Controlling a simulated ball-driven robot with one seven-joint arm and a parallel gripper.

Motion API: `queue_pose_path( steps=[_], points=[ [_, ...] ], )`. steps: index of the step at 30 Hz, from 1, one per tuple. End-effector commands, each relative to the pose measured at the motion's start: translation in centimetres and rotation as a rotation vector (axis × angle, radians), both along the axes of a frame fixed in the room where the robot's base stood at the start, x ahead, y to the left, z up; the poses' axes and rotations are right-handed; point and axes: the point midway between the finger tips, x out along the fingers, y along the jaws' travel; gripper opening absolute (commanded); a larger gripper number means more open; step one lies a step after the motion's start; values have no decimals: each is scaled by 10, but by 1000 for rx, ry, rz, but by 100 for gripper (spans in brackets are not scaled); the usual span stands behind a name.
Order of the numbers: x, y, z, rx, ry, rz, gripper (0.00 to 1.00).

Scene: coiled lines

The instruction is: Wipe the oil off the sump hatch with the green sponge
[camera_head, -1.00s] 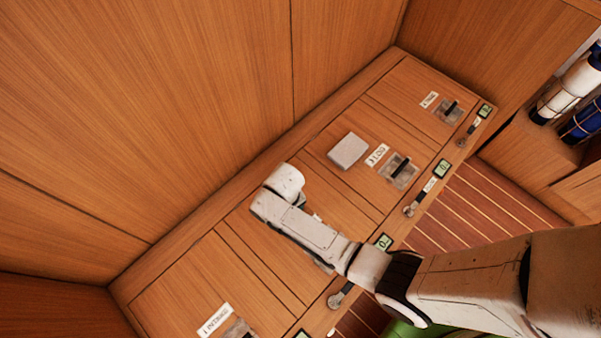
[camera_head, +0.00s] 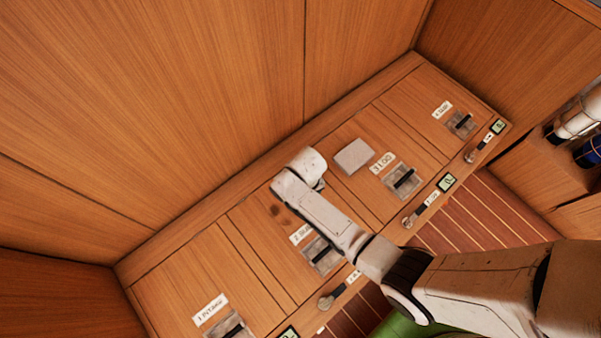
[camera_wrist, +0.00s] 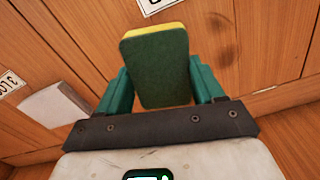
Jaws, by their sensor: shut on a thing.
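My gripper (camera_wrist: 161,88) is shut on the green sponge (camera_wrist: 157,70), which has a dark green face and a yellow layer along its far edge. The sump hatch (camera_head: 252,238) is a wooden panel with a label starting with 2 (camera_head: 301,234) and a recessed handle (camera_head: 321,255). A dark brown oil stain (camera_head: 277,211) lies on it, left of my arm. In the wrist view the stain (camera_wrist: 222,57) is just right of the sponge. I cannot tell whether the sponge touches the wood. In the head view my wrist hides the sponge and fingers.
A pale grey block (camera_head: 354,156) lies on the log hatch (camera_head: 345,197), right of my wrist; it also shows in the wrist view (camera_wrist: 55,104). Other hatches have recessed handles, and levers with small displays line the front edge. Wooden panels rise behind the hatches.

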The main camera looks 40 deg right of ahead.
Motion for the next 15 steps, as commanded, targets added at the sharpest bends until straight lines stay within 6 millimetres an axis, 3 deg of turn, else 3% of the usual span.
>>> queue_pose_path(
  steps=[1, 15],
  points=[
    [1, 0, 10, 0, -1, -1, 39],
    [7, -3, 49, 0, -1, 0, 39]
  ],
)
